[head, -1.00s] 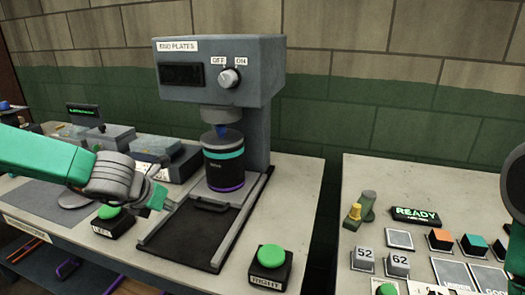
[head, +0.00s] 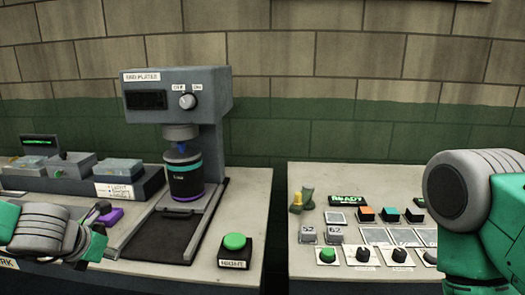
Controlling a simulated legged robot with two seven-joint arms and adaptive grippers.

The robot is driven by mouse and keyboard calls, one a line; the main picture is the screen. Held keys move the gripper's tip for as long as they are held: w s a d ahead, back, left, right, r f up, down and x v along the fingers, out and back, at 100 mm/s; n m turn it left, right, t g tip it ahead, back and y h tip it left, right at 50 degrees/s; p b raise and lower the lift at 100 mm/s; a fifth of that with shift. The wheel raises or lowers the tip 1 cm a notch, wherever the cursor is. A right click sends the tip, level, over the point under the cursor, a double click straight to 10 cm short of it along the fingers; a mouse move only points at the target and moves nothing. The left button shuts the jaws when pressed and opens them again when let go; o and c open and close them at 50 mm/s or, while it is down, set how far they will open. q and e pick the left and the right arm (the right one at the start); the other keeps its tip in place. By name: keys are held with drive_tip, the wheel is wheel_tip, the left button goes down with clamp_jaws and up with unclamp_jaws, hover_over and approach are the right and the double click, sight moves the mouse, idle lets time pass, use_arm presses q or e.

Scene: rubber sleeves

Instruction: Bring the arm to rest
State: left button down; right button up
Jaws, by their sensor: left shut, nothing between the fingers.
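My left arm comes in from the left with grey joint rings. Its gripper (head: 97,246) is low at the left, over the front of the bench, shut and empty. It is left of the black tray of the press and apart from it. My right arm shows large at the right edge as a grey joint and green links; its gripper is out of view.
A grey press (head: 176,95) labelled "END PLATES" holds a dark cylinder (head: 185,178) with teal and purple bands. A green RIGHT button (head: 234,242) stands in front. A second bench (head: 300,240) carries a READY sign (head: 347,199), blocks and knobs. A gap separates the benches.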

use_arm(q)
drive_tip(key=s+d+f+m+g, duration=0.2)
drive_tip(key=s+d+f+m, duration=0.1)
drive_tip(key=s+f+m, duration=0.5)
drive_tip(key=s+d+f+m+g, duration=0.1)
drive_tip(key=s+d+f+m, duration=0.2)
drive_tip(key=s+f+m, duration=0.45)
drive_tip(key=s+f+m+g, duration=0.2)
drive_tip(key=s+f+m, duration=0.2)
drive_tip(key=s+m, duration=0.4)
drive_tip(key=s+f+m+g, duration=0.2)
drive_tip(key=s+f+m, duration=0.1)
drive_tip(key=s+m, duration=0.6)
drive_tip(key=shift+s+f+m+y, duration=0.25)
drive_tip(key=shift+f+m+y, duration=0.1)
drive_tip(key=shift+m, duration=0.9)
use_arm(e)
drive_tip(key=shift+w+a, duration=0.25)
drive_tip(key=shift+w, duration=0.1)
use_arm(q)
drive_tip(key=shift+w+d, duration=0.1)
drive_tip(key=shift+w, duration=0.05)
use_arm(e)
drive_tip(key=shift+d, duration=0.15)
